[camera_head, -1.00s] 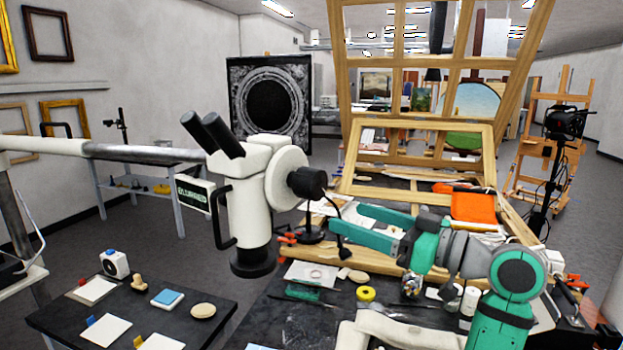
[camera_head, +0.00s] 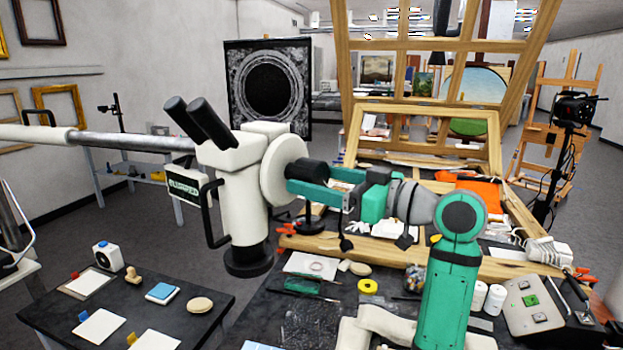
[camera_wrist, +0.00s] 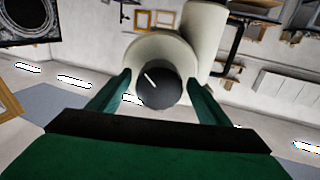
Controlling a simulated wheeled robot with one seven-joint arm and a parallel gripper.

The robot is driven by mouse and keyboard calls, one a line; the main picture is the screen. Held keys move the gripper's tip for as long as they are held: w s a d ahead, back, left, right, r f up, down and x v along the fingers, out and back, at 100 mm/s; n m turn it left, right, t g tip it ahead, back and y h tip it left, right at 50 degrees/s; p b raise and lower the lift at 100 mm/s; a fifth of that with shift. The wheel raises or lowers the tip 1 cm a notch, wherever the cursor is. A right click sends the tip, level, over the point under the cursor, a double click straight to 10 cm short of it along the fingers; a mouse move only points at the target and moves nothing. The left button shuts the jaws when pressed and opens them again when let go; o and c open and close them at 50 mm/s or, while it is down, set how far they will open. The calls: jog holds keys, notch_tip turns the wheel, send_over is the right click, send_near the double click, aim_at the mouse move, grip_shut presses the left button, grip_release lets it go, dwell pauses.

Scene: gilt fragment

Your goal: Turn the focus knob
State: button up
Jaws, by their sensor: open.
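The focus knob (camera_head: 307,173) is a black cylinder on the round white disc (camera_head: 284,170) at the right side of the white microscope (camera_head: 242,200). In the wrist view the knob (camera_wrist: 158,88) shows end-on with a white mark pointing to the upper left. My green gripper (camera_head: 305,188) is open, with its fingers reaching left to the knob. In the wrist view my gripper (camera_wrist: 160,92) has one finger on each side of the knob, with a gap on both sides. The knob's far side is hidden.
The microscope hangs on a horizontal arm (camera_head: 125,148) from the left. A dark table (camera_head: 130,300) with cards and small blocks stands below left. A cluttered workbench (camera_head: 300,325) lies under my arm, with a wooden frame (camera_head: 420,115) behind it.

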jog(key=shift+x, duration=0.8)
jog(key=shift+c, duration=0.7)
jog(key=c, duration=0.9)
jog(key=shift+m, duration=2.8)
jog(key=o, duration=1)
